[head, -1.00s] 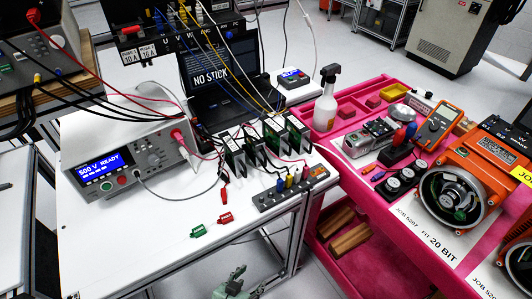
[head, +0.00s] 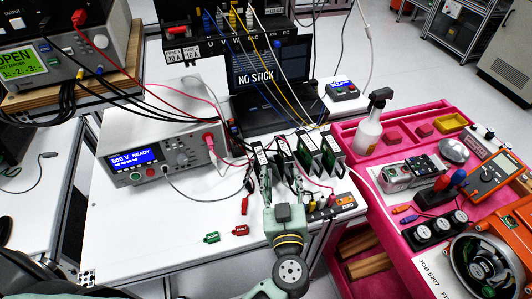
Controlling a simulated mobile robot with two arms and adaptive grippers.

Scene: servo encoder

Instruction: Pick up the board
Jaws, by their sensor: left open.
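Several upright green circuit boards with pale edges stand in a row on the white bench, among them a left one (head: 258,162), a middle one (head: 306,155) and a right one (head: 333,152). Which of them is the task's board I cannot tell. My left gripper (head: 281,182) reaches in from the bottom, open, with its two fingers pointing at the near side of the row. No board is visibly held between the fingers, though the tips overlap the boards in the picture and contact cannot be told. The gripper partly hides the lower row. My right gripper is not in view.
A terminal strip with coloured plugs (head: 343,201) lies just right of my gripper. A tester reading 500 V READY (head: 135,158) stands left, a laptop (head: 270,70) behind. Cables hang over the boards. A pink cart (head: 385,215) with a spray bottle (head: 371,125) is right.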

